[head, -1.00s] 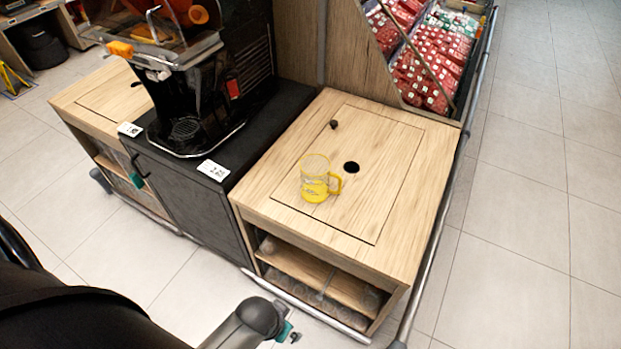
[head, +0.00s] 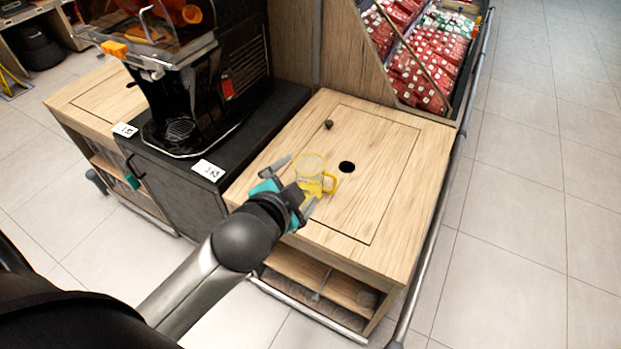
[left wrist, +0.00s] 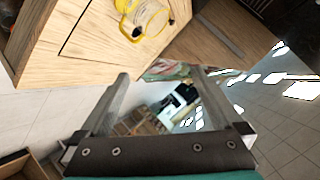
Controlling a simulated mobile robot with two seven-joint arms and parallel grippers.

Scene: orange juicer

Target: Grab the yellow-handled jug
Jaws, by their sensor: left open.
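The yellow-handled jug (head: 310,172) is clear with a yellow lower part. It stands upright on the wooden counter, its handle toward the right in the head view. My left gripper (head: 297,180) is open and empty, at the near left of the jug in the head view and partly in front of its lower part. In the left wrist view the jug (left wrist: 143,17) shows at the top, cut by the frame edge, beyond the fingertips and not between them. The open left fingers (left wrist: 160,78) have nothing between them. My right gripper is in neither view.
The black juicer (head: 180,85) stands to the left on a dark cabinet. A crate of red packets (head: 415,60) is behind. A metal rail (head: 428,260) runs along the right side.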

